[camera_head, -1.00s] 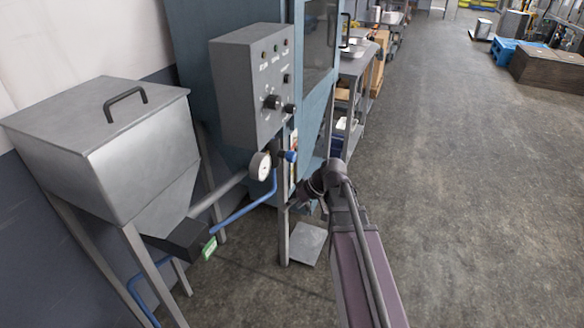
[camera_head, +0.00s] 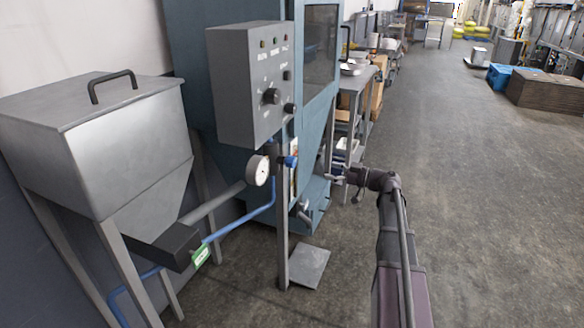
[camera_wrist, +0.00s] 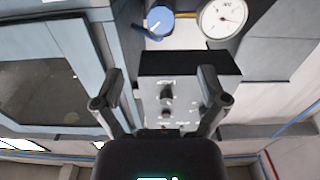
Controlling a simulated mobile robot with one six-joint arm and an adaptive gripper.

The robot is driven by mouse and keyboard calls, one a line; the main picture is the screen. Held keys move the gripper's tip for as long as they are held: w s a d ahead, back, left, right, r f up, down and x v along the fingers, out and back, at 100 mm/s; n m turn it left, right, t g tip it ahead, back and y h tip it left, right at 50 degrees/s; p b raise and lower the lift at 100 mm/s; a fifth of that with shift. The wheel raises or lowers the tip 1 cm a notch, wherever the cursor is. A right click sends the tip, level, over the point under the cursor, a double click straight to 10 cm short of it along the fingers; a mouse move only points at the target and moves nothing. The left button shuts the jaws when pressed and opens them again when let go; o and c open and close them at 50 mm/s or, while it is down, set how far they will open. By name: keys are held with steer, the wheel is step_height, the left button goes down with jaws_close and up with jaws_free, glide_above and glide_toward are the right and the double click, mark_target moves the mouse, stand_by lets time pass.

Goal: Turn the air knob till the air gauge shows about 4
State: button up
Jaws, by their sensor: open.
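The air knob (camera_head: 290,161) is blue and sits beside the round white air gauge (camera_head: 258,171), below the grey control box. In the wrist view the knob (camera_wrist: 160,21) is at the top middle with a white pointer line, and the gauge (camera_wrist: 223,17) is to its right. The gauge has a needle, but its numbers are too small to read. My gripper (camera_wrist: 160,88) is open and empty, its two fingers spread below the knob in that view. In the head view my gripper (camera_head: 338,176) is to the right of the knob, apart from it.
The grey control box (camera_head: 248,85) with dark knobs hangs on the blue cabinet (camera_head: 187,60). A metal hopper (camera_head: 110,140) stands at left, with a blue hose (camera_head: 235,222) nearby. A cart (camera_head: 350,92) with items stands behind my gripper.

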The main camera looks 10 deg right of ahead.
mark_target(295, 163)
steer(key=shift+a, duration=0.1)
steer(key=x, duration=1.3)
steer(key=shift+w+a, duration=0.25)
steer(key=c, duration=1.1)
